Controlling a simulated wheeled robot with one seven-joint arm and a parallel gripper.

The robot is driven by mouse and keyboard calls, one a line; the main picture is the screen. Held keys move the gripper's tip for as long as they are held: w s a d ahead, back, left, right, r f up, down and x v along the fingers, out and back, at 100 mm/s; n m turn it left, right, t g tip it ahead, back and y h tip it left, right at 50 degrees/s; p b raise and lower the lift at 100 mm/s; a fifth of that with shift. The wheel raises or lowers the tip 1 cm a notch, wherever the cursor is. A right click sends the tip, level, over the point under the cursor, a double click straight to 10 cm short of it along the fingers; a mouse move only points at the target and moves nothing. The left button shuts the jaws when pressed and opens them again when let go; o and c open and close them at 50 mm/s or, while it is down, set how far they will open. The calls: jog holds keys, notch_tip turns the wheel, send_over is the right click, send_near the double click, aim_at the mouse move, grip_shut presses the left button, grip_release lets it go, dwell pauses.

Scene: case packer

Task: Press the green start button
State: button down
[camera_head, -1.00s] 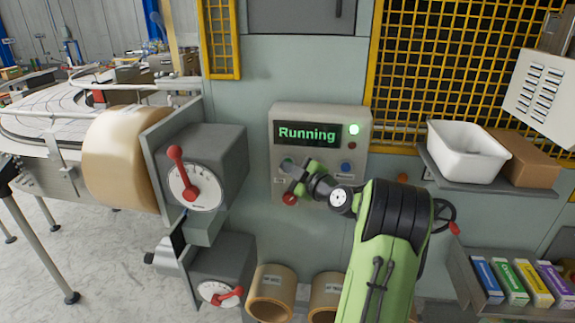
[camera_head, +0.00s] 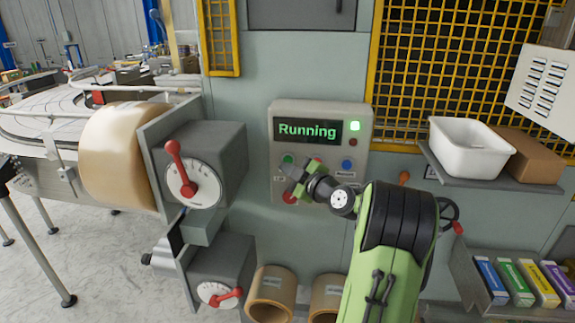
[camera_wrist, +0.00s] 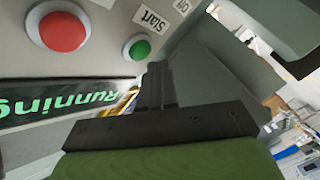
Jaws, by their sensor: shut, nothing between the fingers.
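The green start button (camera_head: 288,160) is on the left of the grey control panel (camera_head: 318,108), under the display (camera_head: 307,130), which reads "Running". In the wrist view the green button (camera_wrist: 138,47) sits by a "Start" label (camera_wrist: 152,18). My gripper (camera_head: 298,180) is in front of the panel, just below and right of the button. In the wrist view my gripper's closed black fingers (camera_wrist: 157,72) end beside the green button, with a small gap in the picture. Nothing is held. Whether the tips touch the panel cannot be told.
A blue button (camera_head: 347,164) is to the right. A green lamp (camera_head: 355,126) is lit. A grey dial box (camera_head: 205,165) juts out at left.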

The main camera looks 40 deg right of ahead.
jog(key=s+a+b, duration=0.1)
jog(key=a+b, duration=0.1)
jog(key=s+a+b, duration=0.2)
jog(key=b, duration=0.1)
dwell(0.4)
dwell(0.6)
